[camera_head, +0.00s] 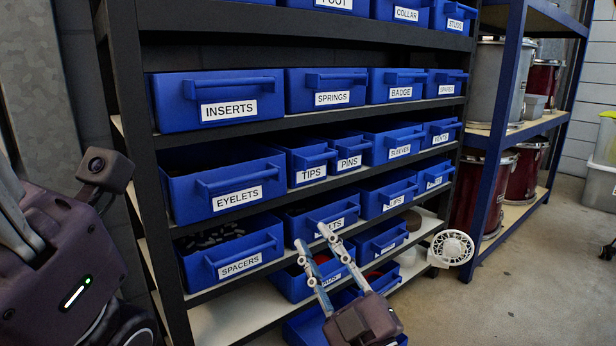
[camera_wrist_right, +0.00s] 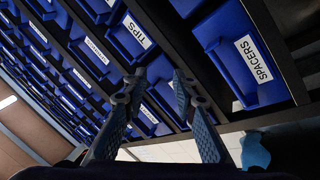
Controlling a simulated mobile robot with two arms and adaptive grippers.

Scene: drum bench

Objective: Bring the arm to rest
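My right gripper (camera_head: 313,238) is in front of the lower part of the shelf rack, with its two fingers apart and nothing between them. In the right wrist view the gripper (camera_wrist_right: 157,82) also shows spread, empty fingers, with the bin fronts beyond them. My left gripper (camera_head: 14,215) is large and close at the left edge. Its fingers are partly cut off there, so its opening cannot be judged.
A dark shelf rack (camera_head: 146,190) holds rows of labelled blue bins, including the eyelets bin (camera_head: 190,195) and the spacers bin (camera_head: 205,268), which holds dark pieces. A white fan (camera_head: 452,248) stands at the rack's lower right. Open floor (camera_head: 545,270) lies to the right.

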